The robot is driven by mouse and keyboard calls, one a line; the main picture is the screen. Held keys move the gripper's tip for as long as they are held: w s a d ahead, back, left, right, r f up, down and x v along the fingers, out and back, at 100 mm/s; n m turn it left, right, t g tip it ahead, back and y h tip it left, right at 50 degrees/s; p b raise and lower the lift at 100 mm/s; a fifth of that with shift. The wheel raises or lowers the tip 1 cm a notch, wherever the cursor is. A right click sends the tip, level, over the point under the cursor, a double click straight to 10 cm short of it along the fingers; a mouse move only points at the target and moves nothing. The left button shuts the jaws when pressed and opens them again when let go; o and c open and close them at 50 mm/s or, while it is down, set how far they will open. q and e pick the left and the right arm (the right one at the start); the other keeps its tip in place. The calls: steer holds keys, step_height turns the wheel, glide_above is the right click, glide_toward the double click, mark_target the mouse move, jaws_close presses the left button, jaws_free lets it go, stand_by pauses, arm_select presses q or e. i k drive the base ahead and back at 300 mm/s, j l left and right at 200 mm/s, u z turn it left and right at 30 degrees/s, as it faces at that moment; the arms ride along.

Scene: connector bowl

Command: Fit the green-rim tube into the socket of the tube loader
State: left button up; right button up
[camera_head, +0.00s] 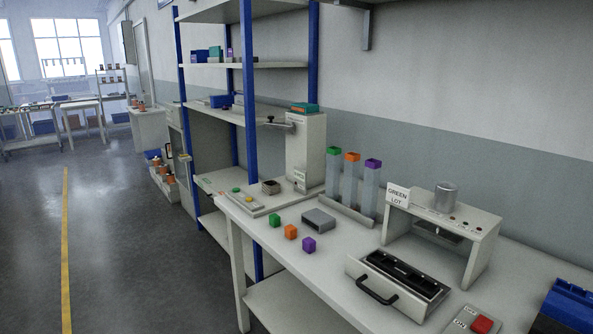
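The green-rim tube (333,172) stands upright in a light rack (341,210) on the workbench, at the left end of a row of clear square tubes. Beside it stand an orange-rim tube (350,180) and a purple-rim tube (371,190). Left of the rack is a tall white machine (306,150) that looks like the tube loader. A small dark square piece (271,187) on its low base may be the socket; I cannot tell for certain. Neither of my grippers is in view.
Right are a "GREEN LOT" sign (398,195), a white stand (484,240), an open drawer (398,285) and a red button (482,324).

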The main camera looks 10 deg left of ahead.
mark_target(303, 179)
steer(key=i+j+z, duration=0.1)
steer(key=j, duration=0.35)
steer(key=i+j+z, duration=0.15)
steer(key=j, duration=0.3)
steer(key=j+z, duration=0.1)
steer(key=j, duration=0.4)
